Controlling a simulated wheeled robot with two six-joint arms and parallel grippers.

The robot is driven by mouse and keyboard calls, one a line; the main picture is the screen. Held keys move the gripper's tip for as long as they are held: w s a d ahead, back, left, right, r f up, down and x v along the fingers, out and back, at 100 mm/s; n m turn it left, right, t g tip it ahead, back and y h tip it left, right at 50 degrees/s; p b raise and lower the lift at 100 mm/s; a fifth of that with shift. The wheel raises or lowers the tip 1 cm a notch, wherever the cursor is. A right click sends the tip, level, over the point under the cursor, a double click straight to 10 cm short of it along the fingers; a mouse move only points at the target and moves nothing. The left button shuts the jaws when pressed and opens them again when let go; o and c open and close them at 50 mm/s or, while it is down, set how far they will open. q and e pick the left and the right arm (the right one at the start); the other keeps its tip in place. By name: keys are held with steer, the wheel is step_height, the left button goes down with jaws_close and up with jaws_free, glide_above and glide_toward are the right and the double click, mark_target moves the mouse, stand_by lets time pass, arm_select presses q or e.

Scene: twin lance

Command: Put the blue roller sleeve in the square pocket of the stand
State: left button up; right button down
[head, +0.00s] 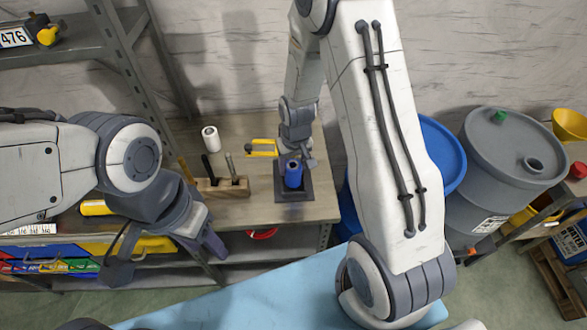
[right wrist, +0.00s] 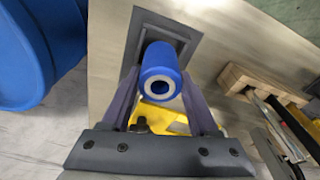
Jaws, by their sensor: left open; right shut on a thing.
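The blue roller sleeve (head: 293,175) is upright over the dark square stand (head: 294,196) on the workbench. My right gripper (head: 300,160) is shut on the sleeve. In the right wrist view, the sleeve (right wrist: 160,72) is between the two fingers, its pale-rimmed open end facing the camera. Its far end is against the middle of the stand (right wrist: 150,27). The sleeve hides the pocket, so I cannot tell how deep it sits. My left gripper (head: 208,243) is open and empty, in front of the bench, well to the left of the stand.
A wooden block (head: 222,187) with upright tools stands left of the stand. A white roller (head: 210,138) and a yellow tool (head: 262,148) are behind. Blue and grey drums (head: 505,165) stand at the right. Bare bench (head: 258,212) lies between block and stand.

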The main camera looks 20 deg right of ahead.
step_height(320, 180, down, 2)
steer(key=shift+f, duration=0.25)
steer(key=shift+f, duration=0.2)
steer(key=shift+c, duration=0.7)
jaws_free()
steer(key=shift+r, duration=0.1)
